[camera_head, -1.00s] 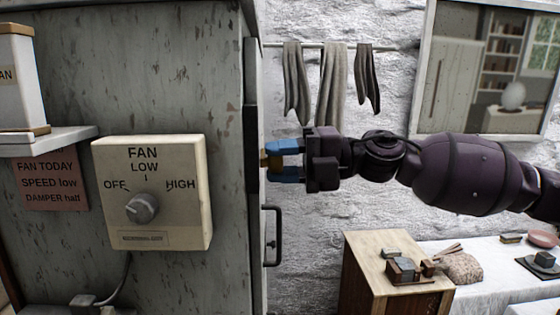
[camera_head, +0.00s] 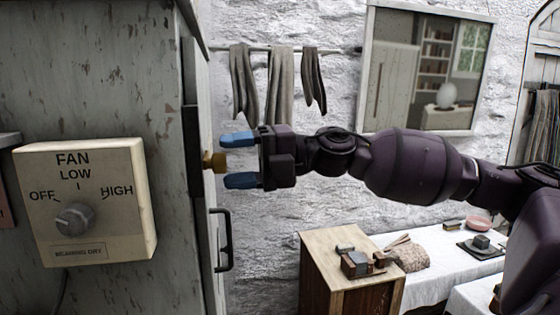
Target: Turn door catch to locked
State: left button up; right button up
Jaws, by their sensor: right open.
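The door catch (camera_head: 216,161) is a small brass knob on a dark plate (camera_head: 192,150) at the right side of the grey cabinet, seen edge-on. Which way it is turned cannot be told. My right gripper (camera_head: 230,160) comes in from the right, with its two blue fingers spread wide, one above and one below the level of the catch. The catch's outer end is at the mouth of the open fingers, with a visible gap to each. My left gripper is not in view.
A cream fan control box (camera_head: 110,225) with a dial is on the cabinet's near face. A dark door handle (camera_head: 227,240) sticks out below my right gripper. Cloths (camera_head: 281,85) hang behind. A wooden stand (camera_head: 325,255) holds small blocks at lower right.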

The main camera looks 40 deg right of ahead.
jog(key=b+v, duration=0.3)
jog(key=v, duration=0.6)
dwell(0.5)
dwell(0.4)
